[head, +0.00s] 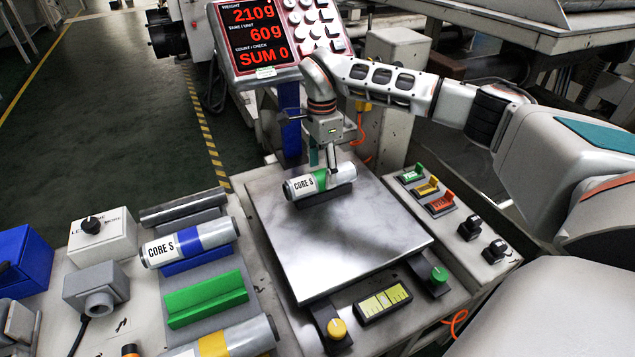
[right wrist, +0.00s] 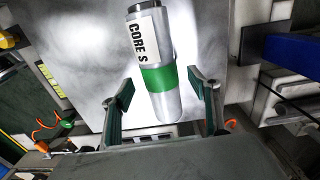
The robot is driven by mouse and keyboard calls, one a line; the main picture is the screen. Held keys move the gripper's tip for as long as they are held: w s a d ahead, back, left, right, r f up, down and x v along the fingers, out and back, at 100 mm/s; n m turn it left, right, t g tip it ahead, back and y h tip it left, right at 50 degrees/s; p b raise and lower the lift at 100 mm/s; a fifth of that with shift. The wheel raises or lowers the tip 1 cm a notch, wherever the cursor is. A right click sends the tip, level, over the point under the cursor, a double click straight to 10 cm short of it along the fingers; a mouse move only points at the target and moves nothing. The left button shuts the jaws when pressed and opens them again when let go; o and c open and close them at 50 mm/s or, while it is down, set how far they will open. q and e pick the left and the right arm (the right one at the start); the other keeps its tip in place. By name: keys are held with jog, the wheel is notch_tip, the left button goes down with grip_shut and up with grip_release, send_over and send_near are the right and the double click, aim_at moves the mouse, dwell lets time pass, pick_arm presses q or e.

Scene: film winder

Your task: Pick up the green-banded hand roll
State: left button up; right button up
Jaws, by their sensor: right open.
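The green-banded hand roll (head: 305,186) lies on its side on the scale's metal plate (head: 350,240), near the plate's back. It has a white "CORE S" label and a green band. My right gripper (head: 331,160) is above the roll and hides part of it in the head view. In the right wrist view the roll (right wrist: 155,75) lies slightly tilted, with its green band near the open fingers (right wrist: 162,98). The fingers stand on either side of its lower part, with gaps on both sides. I cannot tell how high they are above it. My left gripper is not in view.
A blue-banded roll (head: 190,242) and a yellow-banded roll (head: 232,340) lie left of the scale, with an empty green cradle (head: 205,297) between them. The scale display (head: 262,35) stands behind the plate and reads 210g. Most of the plate is clear.

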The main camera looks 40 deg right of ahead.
aim_at(322, 172)
notch_tip(322, 172, down, 3)
jog(key=shift+r, duration=0.25)
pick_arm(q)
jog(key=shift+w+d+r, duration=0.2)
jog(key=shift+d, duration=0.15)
pick_arm(e)
jog(key=c, duration=1.3)
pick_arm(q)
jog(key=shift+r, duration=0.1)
pick_arm(e)
jog(key=shift+r, duration=0.1)
jog(key=shift+c, duration=0.2)
